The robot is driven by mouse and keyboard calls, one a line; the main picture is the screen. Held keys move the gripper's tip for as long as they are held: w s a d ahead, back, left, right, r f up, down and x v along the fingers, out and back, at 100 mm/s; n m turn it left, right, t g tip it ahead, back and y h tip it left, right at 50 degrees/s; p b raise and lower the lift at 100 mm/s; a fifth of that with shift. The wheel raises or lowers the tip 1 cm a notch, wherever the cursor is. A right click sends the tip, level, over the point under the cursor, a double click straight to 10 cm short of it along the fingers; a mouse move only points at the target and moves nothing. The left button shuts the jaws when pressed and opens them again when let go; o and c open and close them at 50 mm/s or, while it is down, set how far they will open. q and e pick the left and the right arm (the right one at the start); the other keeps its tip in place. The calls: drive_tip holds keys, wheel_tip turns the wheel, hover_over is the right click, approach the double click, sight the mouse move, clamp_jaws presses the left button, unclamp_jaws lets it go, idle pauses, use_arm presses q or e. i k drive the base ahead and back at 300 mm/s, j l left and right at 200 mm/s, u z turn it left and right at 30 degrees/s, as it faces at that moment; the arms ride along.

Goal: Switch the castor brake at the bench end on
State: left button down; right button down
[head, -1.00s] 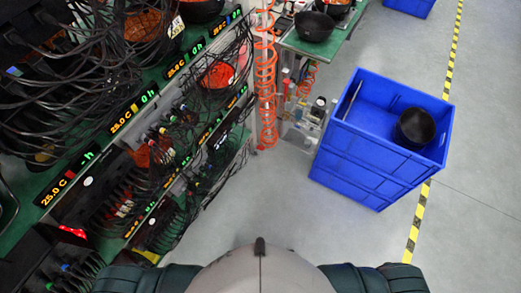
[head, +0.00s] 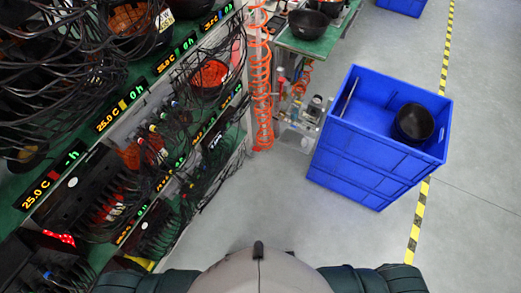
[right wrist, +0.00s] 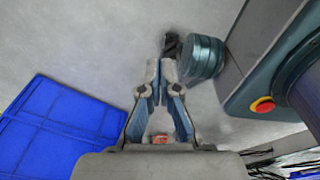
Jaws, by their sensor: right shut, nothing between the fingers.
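No castor or brake lever can be made out in either view. A green bench end (head: 318,47) stands at the top of the head view, and its lower part is hidden behind the coiled orange hose and small fittings. My right gripper (right wrist: 161,72) shows in the right wrist view, with its two fingers together, nothing between them, over grey floor. A dark part with a teal ringed cylinder (right wrist: 203,57) lies just beyond the fingertips; I cannot tell what it belongs to. My left gripper is in neither view.
A blue crate (head: 367,167) holding a black bowl (head: 413,122) stands on the floor at right; a blue crate (right wrist: 55,125) also shows in the right wrist view. A cabled rack (head: 120,118) fills the left. An orange coiled hose (head: 260,85) hangs at its end.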

sight(255, 148)
drive_tip(key=i+l+u, duration=0.15)
drive_tip(key=u, duration=0.85)
drive_tip(key=i+l+u, duration=0.15)
drive_tip(key=l+u, duration=0.15)
drive_tip(key=l, duration=0.25)
drive_tip(key=i+l+u, duration=0.1)
drive_tip(key=l+u, duration=0.15)
drive_tip(key=l, duration=0.3)
drive_tip(key=i+l+u, duration=0.1)
drive_tip(key=l+u, duration=0.2)
drive_tip(key=l, duration=0.8)
